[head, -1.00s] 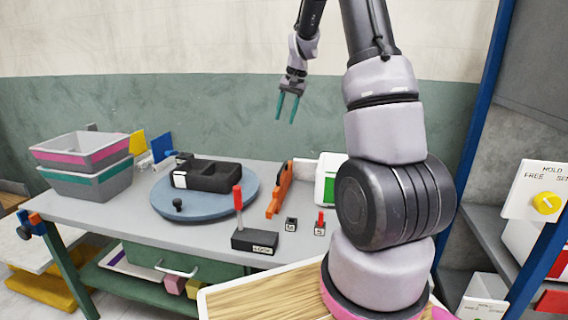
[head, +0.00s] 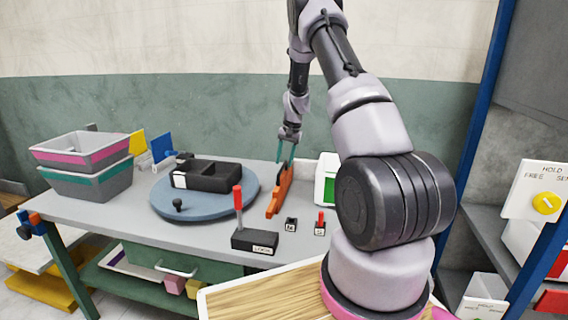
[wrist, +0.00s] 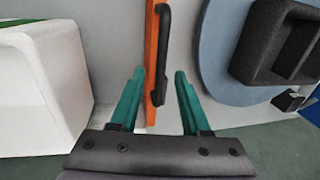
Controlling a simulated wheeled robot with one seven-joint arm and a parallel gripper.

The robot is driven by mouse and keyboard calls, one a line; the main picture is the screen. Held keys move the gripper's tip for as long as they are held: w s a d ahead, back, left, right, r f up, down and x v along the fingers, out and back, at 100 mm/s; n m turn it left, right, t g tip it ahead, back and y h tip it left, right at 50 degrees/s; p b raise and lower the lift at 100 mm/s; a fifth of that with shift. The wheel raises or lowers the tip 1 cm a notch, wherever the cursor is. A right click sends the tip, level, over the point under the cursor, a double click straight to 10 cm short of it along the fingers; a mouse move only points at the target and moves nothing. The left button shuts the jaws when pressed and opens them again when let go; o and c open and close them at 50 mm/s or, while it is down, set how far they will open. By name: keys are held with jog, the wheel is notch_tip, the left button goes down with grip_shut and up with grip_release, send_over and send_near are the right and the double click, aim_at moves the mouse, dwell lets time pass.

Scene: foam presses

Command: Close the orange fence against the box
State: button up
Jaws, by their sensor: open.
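The orange fence (head: 278,196) stands on the grey table right of the blue turntable, apart from the black box (head: 222,185). The box sits on the turntable and has open compartments. In the wrist view the orange fence (wrist: 150,72) carries a black bar handle (wrist: 163,30), and the black box (wrist: 255,45) is to the right. My gripper (head: 286,152) is open, at the far end of the fence. In the wrist view its green fingers (wrist: 160,72) lie on either side of the fence and handle end. I cannot tell whether they touch.
A black block with a red lever (head: 254,241) and two small labelled blocks stand in front. A white and green box (head: 327,185) is right of the fence. Stacked grey bins (head: 85,185) are at left.

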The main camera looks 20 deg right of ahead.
jog(key=shift+w+a+f, duration=0.1)
jog(key=shift+f, duration=0.6)
grip_shut()
dwell(1.0)
